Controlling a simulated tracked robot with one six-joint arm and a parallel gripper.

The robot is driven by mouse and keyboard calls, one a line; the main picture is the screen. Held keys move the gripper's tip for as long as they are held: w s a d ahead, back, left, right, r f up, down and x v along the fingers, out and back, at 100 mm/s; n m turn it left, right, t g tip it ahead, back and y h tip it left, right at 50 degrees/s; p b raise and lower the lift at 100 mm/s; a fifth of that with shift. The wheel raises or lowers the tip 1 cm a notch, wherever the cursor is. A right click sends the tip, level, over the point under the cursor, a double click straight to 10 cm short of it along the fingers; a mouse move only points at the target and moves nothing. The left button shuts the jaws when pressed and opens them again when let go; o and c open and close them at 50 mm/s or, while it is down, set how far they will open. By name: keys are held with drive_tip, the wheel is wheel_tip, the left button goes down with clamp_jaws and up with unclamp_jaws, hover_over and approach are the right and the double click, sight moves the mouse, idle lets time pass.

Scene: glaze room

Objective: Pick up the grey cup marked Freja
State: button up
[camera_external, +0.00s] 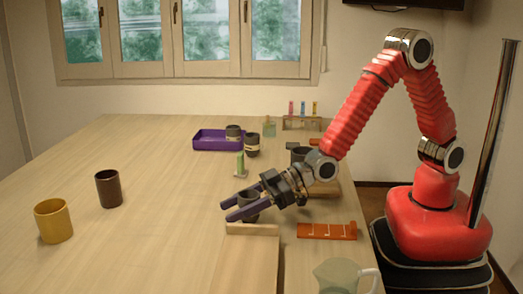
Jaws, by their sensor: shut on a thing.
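My gripper (227,209), with purple fingers, reaches in from the right, low over the table. It is shut on a dark grey cup (249,198), which stands upright between the fingers. The fingers hide part of the cup, and I cannot read a name on it. I cannot tell whether its base touches the table. Other grey cups with pale bands show further back: one (233,131) at the purple tray and one (252,147) just in front of it. Another dark grey cup (299,153) is partly hidden behind my arm.
A yellow cup (54,221) and a dark brown cup (109,189) stand at the left. A pale wooden board (247,265), an orange rack (327,231) and a glass jug (343,276) are in front. The purple tray (205,143) lies behind. The table's middle left is clear.

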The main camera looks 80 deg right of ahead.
drive_tip(key=shift+r, duration=0.1)
wheel_tip(320, 180, up, 10)
idle(0.7)
idle(0.4)
